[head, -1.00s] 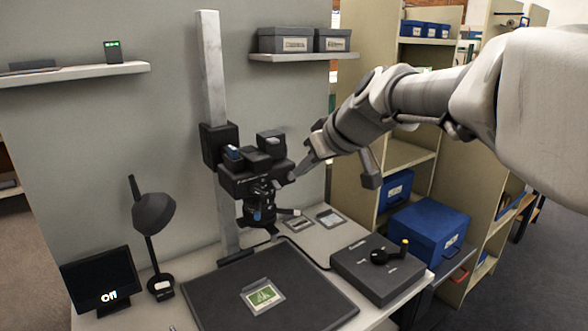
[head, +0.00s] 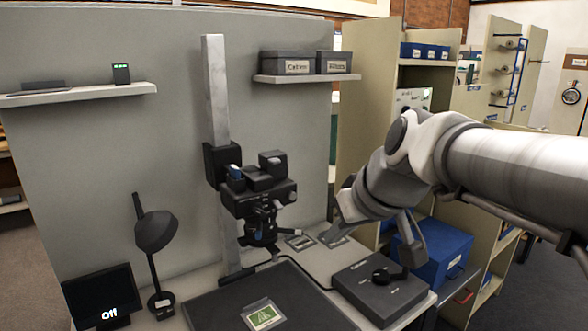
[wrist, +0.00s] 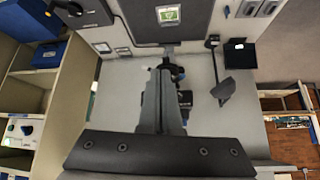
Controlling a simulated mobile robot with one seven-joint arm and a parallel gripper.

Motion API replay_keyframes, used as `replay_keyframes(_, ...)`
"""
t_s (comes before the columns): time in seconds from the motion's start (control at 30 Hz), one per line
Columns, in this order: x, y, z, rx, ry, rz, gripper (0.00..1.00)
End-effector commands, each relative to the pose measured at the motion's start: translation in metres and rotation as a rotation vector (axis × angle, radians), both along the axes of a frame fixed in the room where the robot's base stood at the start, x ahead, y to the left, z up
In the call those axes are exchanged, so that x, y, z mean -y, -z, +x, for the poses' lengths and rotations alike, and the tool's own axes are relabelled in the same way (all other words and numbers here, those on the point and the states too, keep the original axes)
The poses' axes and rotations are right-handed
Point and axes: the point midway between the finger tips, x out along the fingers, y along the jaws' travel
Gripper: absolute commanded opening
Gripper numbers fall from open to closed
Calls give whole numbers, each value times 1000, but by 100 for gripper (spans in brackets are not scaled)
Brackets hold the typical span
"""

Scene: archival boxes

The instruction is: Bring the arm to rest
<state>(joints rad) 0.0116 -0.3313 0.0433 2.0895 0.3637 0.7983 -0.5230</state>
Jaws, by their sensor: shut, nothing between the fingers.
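My gripper (wrist: 166,74) shows in the wrist view with its two dark fingers together and nothing between them. In the head view my gripper (head: 340,214) hangs at the end of my bent arm, to the right of the black camera (head: 262,195) on its pale upright column (head: 217,100). It appears in front of the wall and above the bench, and I see no contact. My arm reaches in from the right edge of the head view.
A black baseboard (head: 215,311) carries a green-pictured slide (head: 262,314). A dark control box (head: 375,296) with a knob stands to its right, with a blue box (head: 440,253) and shelving (head: 372,60) beyond. A lamp (head: 156,230) and a monitor (head: 97,295) reading "Off" stand left.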

Motion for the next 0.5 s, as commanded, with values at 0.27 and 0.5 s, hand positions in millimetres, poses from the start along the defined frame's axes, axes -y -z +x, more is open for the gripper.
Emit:
replay_keyframes(0.27, 46, 50, -106, -113, 243, -46, 0)
replay_keyframes(0.5, 71, 62, -155, -155, 393, -70, 0)
